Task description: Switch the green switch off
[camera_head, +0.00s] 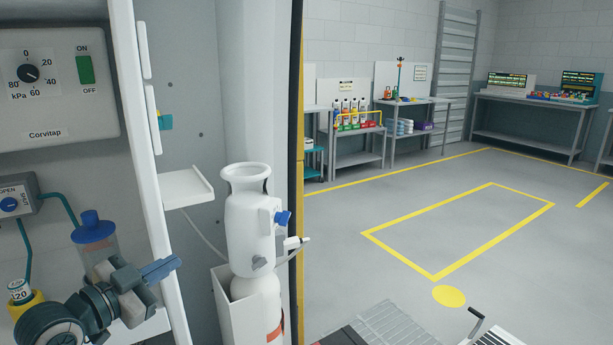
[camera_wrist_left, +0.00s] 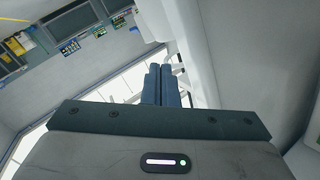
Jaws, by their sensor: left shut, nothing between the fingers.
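The green switch (camera_head: 86,69) is on the grey Corvitap panel (camera_head: 45,100) at the upper left of the head view, with ON above it and OFF below it. I cannot tell which end is pressed in. My left gripper (camera_head: 162,269) is below and to the right of the switch, well apart from it. Its blue fingers are shut and empty. The fingers (camera_wrist_left: 163,85) also show together in the left wrist view, where the switch does not appear. My right gripper is not in view.
A pressure dial (camera_head: 27,73) sits left of the switch. A blue-capped clear canister (camera_head: 95,245) stands behind my left wrist. A white post (camera_head: 145,150) and small shelf (camera_head: 187,187) are right of the panel. A white cylinder (camera_head: 250,225) stands further right. Open floor lies beyond.

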